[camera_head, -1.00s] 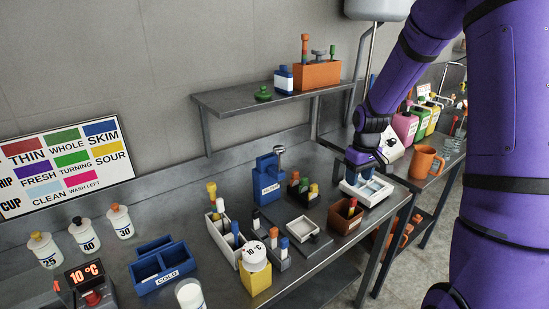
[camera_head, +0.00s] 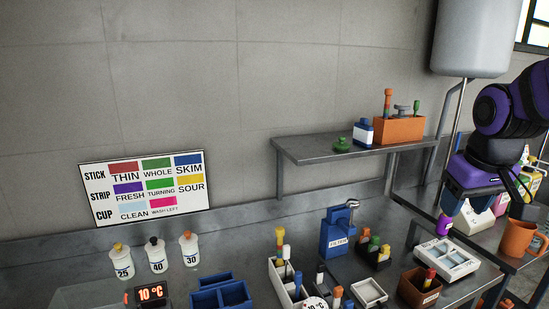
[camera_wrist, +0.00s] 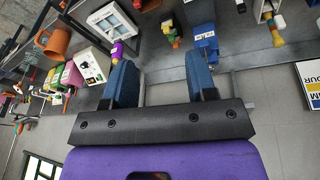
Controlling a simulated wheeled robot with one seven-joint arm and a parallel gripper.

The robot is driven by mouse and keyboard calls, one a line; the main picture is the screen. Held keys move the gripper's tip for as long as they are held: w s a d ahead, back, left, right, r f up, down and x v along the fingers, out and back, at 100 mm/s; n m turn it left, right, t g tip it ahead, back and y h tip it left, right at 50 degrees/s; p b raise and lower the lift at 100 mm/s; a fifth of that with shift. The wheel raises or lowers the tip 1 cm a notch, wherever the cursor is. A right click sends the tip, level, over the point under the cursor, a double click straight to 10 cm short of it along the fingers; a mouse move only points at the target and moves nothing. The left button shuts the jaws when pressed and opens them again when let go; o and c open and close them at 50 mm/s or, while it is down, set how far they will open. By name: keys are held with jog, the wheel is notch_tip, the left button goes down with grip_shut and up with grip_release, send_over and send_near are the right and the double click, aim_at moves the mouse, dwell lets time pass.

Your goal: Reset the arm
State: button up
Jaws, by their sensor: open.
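My gripper (camera_head: 458,200) is at the right of the head view, above the counter and behind the white compartment tray (camera_head: 446,258). In the wrist view my gripper (camera_wrist: 160,80) has its two blue fingers wide apart, with nothing between them. A small purple-topped item (camera_head: 443,225) shows just below the fingers; in the wrist view it appears near the tip of the left finger (camera_wrist: 117,52). I cannot tell whether it touches the finger. My arm is folded at the right edge, partly out of the picture.
A wall shelf (camera_head: 330,151) carries an orange box (camera_head: 399,130) and a blue-and-white bottle (camera_head: 363,132) left of my arm. The counter below holds a blue filter holder (camera_head: 338,238), an orange mug (camera_head: 517,238) and several bottles. A grey tank (camera_head: 474,40) hangs above.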

jog(key=s+a+r+t, duration=0.1)
jog(key=s+r, duration=0.1)
jog(key=s, duration=0.4)
jog(key=s+a+r+t, duration=0.1)
jog(key=s+a+r, duration=0.1)
jog(key=s, duration=0.5)
jog(key=shift+a+r+m+y, duration=0.3)
jog(key=shift+m+y, duration=0.1)
jog(key=shift+w, duration=0.1)
